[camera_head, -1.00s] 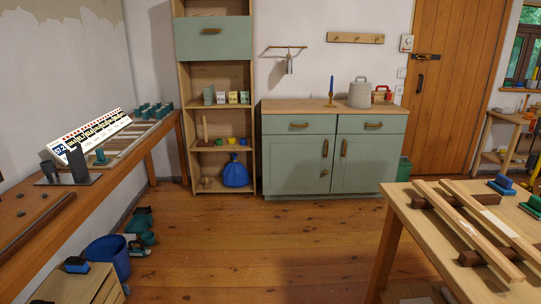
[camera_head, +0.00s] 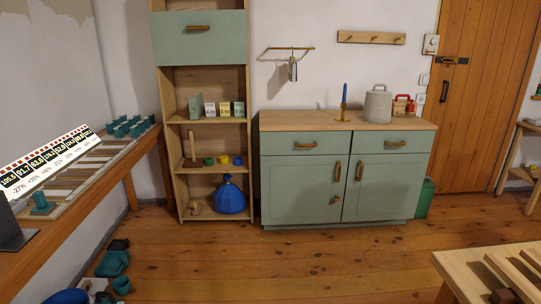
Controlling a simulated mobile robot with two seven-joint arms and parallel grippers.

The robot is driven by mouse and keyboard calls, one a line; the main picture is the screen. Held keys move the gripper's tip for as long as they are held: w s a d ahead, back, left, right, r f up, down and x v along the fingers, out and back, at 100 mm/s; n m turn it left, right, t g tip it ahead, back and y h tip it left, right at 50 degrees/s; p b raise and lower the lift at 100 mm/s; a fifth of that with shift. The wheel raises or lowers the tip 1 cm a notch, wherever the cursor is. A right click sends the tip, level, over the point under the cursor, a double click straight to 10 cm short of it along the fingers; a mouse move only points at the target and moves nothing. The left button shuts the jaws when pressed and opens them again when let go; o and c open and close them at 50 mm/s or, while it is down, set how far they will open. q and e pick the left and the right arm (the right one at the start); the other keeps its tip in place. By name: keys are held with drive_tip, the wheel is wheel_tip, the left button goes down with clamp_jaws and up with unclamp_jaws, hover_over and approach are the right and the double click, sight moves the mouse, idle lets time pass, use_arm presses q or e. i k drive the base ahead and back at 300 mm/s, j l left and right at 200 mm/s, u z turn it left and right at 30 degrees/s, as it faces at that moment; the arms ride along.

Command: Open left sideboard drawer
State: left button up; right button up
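The green sideboard (camera_head: 345,175) with a wooden top stands against the back wall, right of centre. Its left drawer (camera_head: 280,145) is closed and has a wooden bar handle (camera_head: 305,146). The right drawer (camera_head: 420,144) beside it is also closed, with a similar handle (camera_head: 395,144). Two cabinet doors below are shut, with upright handles near the middle. Neither of my grippers is in view.
A tall shelf (camera_head: 164,150) stands left of the sideboard, a blue bag (camera_head: 230,197) on its bottom shelf. A workbench (camera_head: 131,170) runs along the left; another table (camera_head: 460,268) is at lower right. Teal items (camera_head: 113,264) lie lower left. Floor before the sideboard (camera_head: 300,260) is clear.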

sight(332, 142)
drive_tip(key=i+u, duration=0.1)
drive_tip(key=i, duration=0.6)
drive_tip(key=i+l+u, duration=0.1)
drive_tip(key=i, duration=0.55)
drive_tip(key=i+l+u, duration=0.4)
drive_tip(key=i+l, duration=0.35)
drive_tip(key=i, duration=0.15)
drive_tip(key=i+l+u, duration=0.1)
drive_tip(key=l, duration=0.3)
drive_tip(key=i+l+u, duration=0.1)
drive_tip(key=i+l, duration=0.15)
drive_tip(key=l, duration=0.15)
drive_tip(key=i+l+u, duration=0.15)
drive_tip(key=l, duration=0.3)
drive_tip(key=i+l+u, duration=0.1)
drive_tip(key=l, duration=0.3)
